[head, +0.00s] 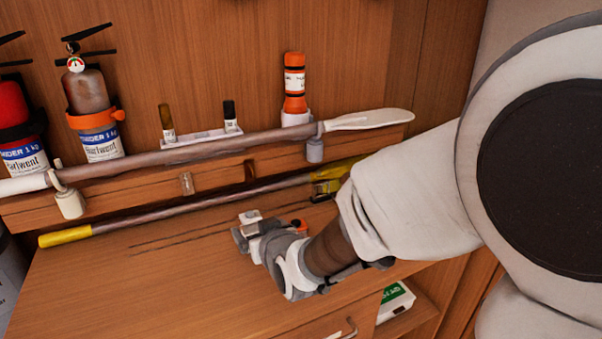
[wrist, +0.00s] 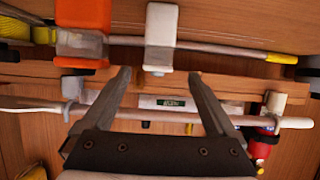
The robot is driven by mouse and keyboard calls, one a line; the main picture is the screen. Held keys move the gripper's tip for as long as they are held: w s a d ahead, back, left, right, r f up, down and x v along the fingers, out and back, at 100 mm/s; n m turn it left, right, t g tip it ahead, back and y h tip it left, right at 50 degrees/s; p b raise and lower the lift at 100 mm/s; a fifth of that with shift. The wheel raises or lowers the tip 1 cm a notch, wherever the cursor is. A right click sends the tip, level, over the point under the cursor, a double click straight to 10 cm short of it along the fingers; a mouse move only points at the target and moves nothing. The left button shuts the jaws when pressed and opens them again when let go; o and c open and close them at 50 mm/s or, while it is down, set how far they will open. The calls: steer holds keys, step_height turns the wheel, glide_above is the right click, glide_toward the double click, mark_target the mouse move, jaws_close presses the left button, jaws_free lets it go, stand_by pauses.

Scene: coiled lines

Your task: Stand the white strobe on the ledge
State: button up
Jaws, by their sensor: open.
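The white strobe (wrist: 161,28), a white block with a greyish end, shows just beyond my fingertips in the wrist view. In the head view it is a small white shape (head: 250,216) on the wooden bench, partly hidden by my gripper (head: 247,235). My gripper is open, and its two fingers spread below the strobe in the wrist view (wrist: 160,78), with nothing seen held between them. The wooden ledge (head: 219,177) runs along the back wall above the bench; it also shows in the wrist view (wrist: 225,84).
An orange unit (wrist: 84,18) stands beside the strobe. A paddle (head: 225,144) spans the ledge front on brackets; a yellow-ended pole (head: 175,216) lies below. The left bench is clear.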

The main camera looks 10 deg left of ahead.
mark_target(253, 224)
steer(key=shift+x, duration=1.1)
steer(key=x, duration=0.3)
steer(key=shift+w+f+b, duration=0.3)
steer(key=shift+f+b, duration=0.1)
steer(key=shift+w+a+f, duration=0.2)
steer(key=shift+w+a, duration=0.15)
steer(key=shift+w, duration=0.15)
steer(key=shift+c, duration=0.3)
jaws_close()
